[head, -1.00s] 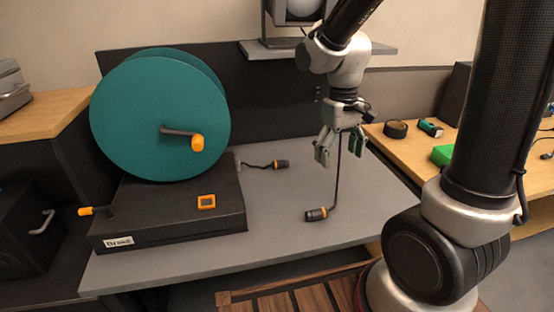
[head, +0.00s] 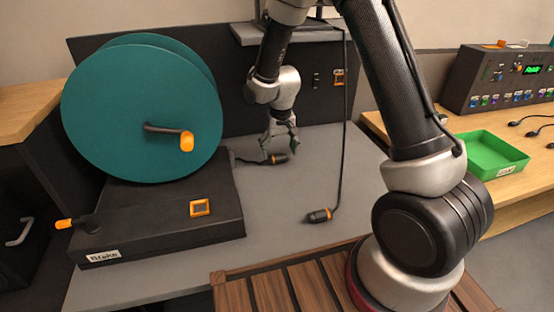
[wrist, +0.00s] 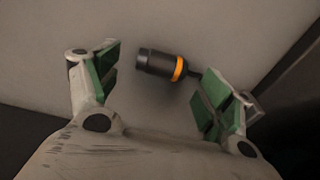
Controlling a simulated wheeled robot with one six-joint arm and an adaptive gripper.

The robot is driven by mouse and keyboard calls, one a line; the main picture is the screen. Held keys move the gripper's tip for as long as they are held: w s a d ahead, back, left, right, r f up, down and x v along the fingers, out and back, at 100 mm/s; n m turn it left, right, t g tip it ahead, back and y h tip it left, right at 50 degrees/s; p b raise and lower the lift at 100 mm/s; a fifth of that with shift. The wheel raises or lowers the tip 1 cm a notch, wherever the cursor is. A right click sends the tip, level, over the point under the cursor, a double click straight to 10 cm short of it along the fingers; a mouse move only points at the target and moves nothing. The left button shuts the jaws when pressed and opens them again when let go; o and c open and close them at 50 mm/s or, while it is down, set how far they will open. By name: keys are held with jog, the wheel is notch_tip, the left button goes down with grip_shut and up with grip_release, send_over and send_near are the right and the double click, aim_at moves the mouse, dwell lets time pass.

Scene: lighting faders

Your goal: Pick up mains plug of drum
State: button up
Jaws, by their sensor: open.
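The drum (head: 130,110) is a big teal reel on a black base. Its mains plug (head: 280,159), black with an orange ring, lies on the grey bench at the end of a short cable from the base. My gripper (head: 279,147) is open and points down right above this plug. In the wrist view the plug (wrist: 160,65) lies between and a little beyond the open green-padded fingers (wrist: 157,82), its cable passing by the right finger. It appears not gripped. A second, similar plug (head: 319,215) lies nearer the front on a cable that rises to the shelf.
The black base (head: 160,225) stands left of the plug, with an orange-handled crank and an orange-framed switch (head: 200,208). A dark panel rises behind. The second plug's cable (head: 343,110) hangs right of my gripper. A green tray (head: 490,150) sits on the right table.

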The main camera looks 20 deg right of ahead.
aim_at(278, 155)
jog(key=f, duration=0.3)
jog(key=shift+w+a+f, duration=0.1)
jog(key=shift+w+f, duration=0.05)
jog(key=shift+w, duration=0.1)
jog(key=c, duration=1.1)
